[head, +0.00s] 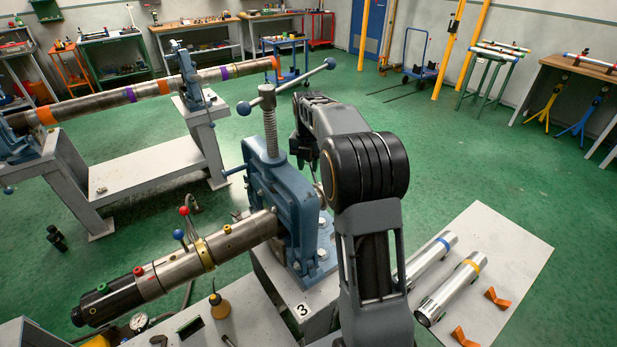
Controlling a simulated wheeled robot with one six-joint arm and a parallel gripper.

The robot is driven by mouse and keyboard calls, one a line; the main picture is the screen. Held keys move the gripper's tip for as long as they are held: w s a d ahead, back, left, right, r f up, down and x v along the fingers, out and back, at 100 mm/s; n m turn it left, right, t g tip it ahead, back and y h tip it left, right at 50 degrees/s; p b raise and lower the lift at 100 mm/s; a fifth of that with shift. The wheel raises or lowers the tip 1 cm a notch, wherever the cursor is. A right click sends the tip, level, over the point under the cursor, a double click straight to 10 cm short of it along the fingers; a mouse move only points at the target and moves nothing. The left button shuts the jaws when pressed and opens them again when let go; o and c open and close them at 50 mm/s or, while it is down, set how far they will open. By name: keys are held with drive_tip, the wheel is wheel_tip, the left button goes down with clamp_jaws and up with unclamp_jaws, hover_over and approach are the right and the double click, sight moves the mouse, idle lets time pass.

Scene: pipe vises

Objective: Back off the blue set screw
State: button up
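A steel pipe (245,233) is held in the blue pipe vise (283,205) at station 3. Its black end (105,300) points to the lower left. Along it I see a yellow screw (227,229), a red screw (138,271) and a green mark (103,288). A blue ball-ended lever (178,234) and a red one (184,210) stand up from it. I cannot make out a separate blue set screw. My arm bends over just right of the vise.
The vise's screw handle (290,85) rises beside my arm. An oil can (219,304) and gauge (139,322) are at the lower left. A grey board (510,245) with steel tubes is at right. Another pipe (95,103) lies in vises behind.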

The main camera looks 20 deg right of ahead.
drive_tip(key=shift+r, duration=1.35)
